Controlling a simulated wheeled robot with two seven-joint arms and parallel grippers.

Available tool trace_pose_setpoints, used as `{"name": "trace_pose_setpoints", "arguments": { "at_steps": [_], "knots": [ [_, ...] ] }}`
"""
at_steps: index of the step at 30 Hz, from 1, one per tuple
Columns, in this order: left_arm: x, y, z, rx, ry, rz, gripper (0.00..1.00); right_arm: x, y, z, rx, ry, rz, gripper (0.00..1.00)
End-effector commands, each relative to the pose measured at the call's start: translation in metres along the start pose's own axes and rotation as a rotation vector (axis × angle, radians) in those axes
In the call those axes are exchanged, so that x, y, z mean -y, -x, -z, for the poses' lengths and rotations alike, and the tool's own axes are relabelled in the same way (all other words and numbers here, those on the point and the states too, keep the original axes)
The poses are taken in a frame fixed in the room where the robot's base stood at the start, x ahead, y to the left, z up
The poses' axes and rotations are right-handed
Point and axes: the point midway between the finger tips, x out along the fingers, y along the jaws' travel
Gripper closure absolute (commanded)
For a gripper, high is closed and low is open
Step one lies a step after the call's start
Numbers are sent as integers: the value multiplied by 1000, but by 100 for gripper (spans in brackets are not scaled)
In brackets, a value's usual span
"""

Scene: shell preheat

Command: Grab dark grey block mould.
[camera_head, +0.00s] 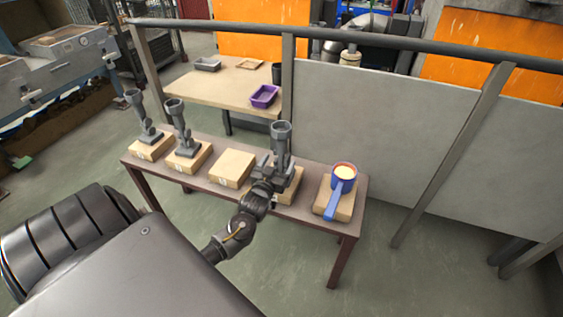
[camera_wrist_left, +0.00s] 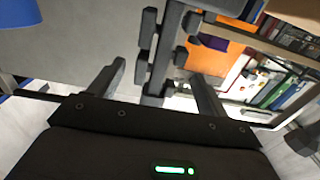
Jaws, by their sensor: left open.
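The dark grey block mould (camera_head: 281,138) stands upright on a wooden block near the middle of the brown bench, with a cup-shaped top. My left gripper (camera_head: 268,172) is at its lower part and hides some of it. In the left wrist view the gripper (camera_wrist_left: 155,88) is open, with the grey mould (camera_wrist_left: 165,45) showing between and beyond its two fingers. I cannot tell whether either finger touches it. Two similar grey moulds stand on wooden blocks to the left, one here (camera_head: 179,125) and one farther left (camera_head: 143,115). My right gripper is not in view.
The bench (camera_head: 315,197) also holds a bare wooden block (camera_head: 231,168) and a blue ladle (camera_head: 342,178) with yellowish contents on a block at the right. A rail (camera_head: 330,33) and grey panel stand behind. A purple tray (camera_head: 264,95) sits on the table beyond.

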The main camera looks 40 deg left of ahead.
Motion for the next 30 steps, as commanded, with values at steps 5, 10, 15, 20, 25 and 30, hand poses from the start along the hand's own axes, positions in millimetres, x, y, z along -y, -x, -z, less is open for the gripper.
{"name": "trace_pose_setpoints", "arguments": {
  "at_steps": [5, 10, 15, 20, 25, 30],
  "knots": [
    [-2, -27, -4, -2, -1, 0, 23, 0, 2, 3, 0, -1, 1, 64],
    [-2, -45, -4, -2, 0, 0, 23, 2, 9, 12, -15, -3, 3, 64],
    [-2, -48, -4, -1, 0, 0, 23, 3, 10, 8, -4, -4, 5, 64],
    [-2, -48, -4, -1, 0, 0, 29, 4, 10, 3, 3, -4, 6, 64],
    [-2, -48, -4, -1, 0, 0, 52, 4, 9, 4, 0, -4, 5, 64],
    [-2, -48, -4, -1, 0, 0, 74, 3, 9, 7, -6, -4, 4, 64]
  ]
}}
